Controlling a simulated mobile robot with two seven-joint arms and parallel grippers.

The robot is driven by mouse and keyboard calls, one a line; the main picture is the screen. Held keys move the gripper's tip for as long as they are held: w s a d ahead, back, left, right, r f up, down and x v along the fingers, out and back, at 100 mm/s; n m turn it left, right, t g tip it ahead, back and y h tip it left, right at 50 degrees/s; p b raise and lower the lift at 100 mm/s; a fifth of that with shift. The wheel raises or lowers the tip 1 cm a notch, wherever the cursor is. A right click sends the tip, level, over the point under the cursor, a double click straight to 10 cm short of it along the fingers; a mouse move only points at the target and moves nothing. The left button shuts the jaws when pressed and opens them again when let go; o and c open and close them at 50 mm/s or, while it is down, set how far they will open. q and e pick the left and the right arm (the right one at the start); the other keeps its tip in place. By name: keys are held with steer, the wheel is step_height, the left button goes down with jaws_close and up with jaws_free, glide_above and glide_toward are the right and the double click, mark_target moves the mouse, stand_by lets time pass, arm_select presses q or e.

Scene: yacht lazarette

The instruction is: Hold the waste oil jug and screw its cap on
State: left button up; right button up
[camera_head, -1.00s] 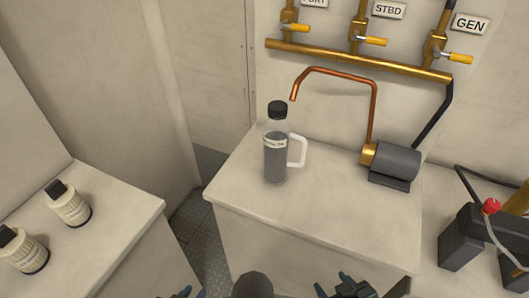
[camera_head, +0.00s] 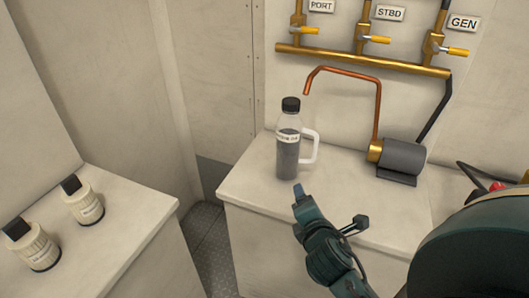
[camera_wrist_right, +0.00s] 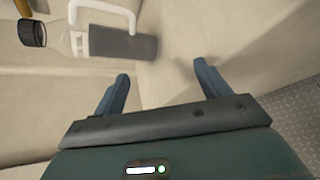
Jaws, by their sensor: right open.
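The waste oil jug (camera_head: 288,152) stands upright on the pale bench. It is clear with dark contents, a white side handle and a label. Its black cap (camera_head: 290,104) sits on the neck; I cannot tell whether it is tight. My right gripper (camera_head: 299,190) is in front of the jug, at the bench's front edge, empty. In the right wrist view its fingers (camera_wrist_right: 162,72) are spread apart, with the jug (camera_wrist_right: 120,45) and cap (camera_wrist_right: 33,33) beyond them at upper left, not between them. My left gripper is out of view.
A copper pipe (camera_head: 345,70) bends down beside the cap from a grey pump (camera_head: 403,157) on the right. Brass valves (camera_head: 365,40) line the wall. Two cream bottles (camera_head: 83,204) with dark tops stand on the left bench, across a gap.

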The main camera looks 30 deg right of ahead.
mark_target(291, 148)
steer(key=w+r+n+t, duration=0.5)
steer(key=n, duration=0.8)
steer(key=shift+w+d+r, duration=0.2)
steer(key=shift+d+r, duration=0.05)
steer(key=shift+r, duration=0.15)
steer(key=shift+w, duration=0.1)
steer(key=x, duration=0.7)
steer(key=shift+w+d+p, duration=0.2)
steer(key=shift+w+p, duration=0.1)
steer(key=shift+p, duration=0.1)
steer(key=shift+x, duration=2.6)
steer(key=shift+d+f, duration=0.15)
